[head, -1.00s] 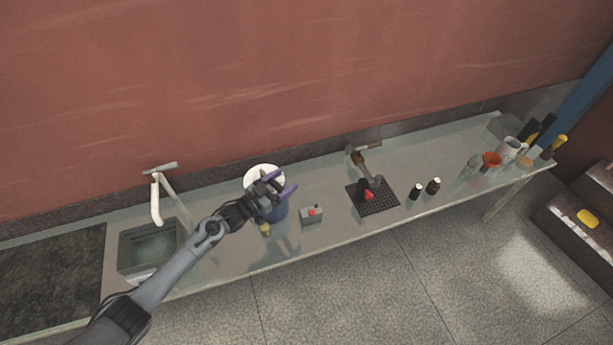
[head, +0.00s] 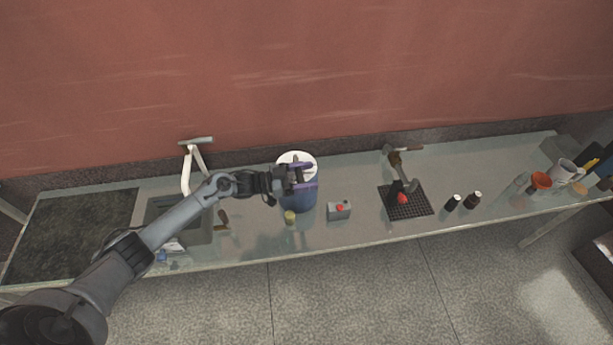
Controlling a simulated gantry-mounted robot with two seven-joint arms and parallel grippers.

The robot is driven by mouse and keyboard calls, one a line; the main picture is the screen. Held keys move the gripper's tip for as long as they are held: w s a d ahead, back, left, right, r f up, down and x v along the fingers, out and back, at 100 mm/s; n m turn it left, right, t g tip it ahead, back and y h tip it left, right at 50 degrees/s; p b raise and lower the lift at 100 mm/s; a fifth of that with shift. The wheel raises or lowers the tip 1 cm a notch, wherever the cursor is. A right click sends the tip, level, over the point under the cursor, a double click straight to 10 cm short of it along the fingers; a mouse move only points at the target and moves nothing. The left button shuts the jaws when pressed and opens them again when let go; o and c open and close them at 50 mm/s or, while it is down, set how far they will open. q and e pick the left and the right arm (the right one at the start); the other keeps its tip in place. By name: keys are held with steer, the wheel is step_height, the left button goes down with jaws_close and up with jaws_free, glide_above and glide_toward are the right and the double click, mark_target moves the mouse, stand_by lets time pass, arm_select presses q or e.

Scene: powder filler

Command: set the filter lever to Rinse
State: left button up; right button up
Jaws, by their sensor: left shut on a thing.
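I cannot make out the filter lever or any Rinse mark; the gripper covers part of the canister's top. My right gripper is not in view.
A small grey box with a red button (head: 340,210) and a yellowish jar (head: 290,217) stand close to the canister. A sink (head: 165,209) is to the left.

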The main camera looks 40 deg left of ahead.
arm_select(q)
steer(key=o, duration=1.5)
steer(key=shift+s, duration=0.1)
steer(key=p+v, duration=0.1)
steer(key=v, duration=0.9)
steer(key=shift+s+a, duration=0.2)
steer(key=shift+a, duration=0.05)
steer(key=shift+r, duration=0.1)
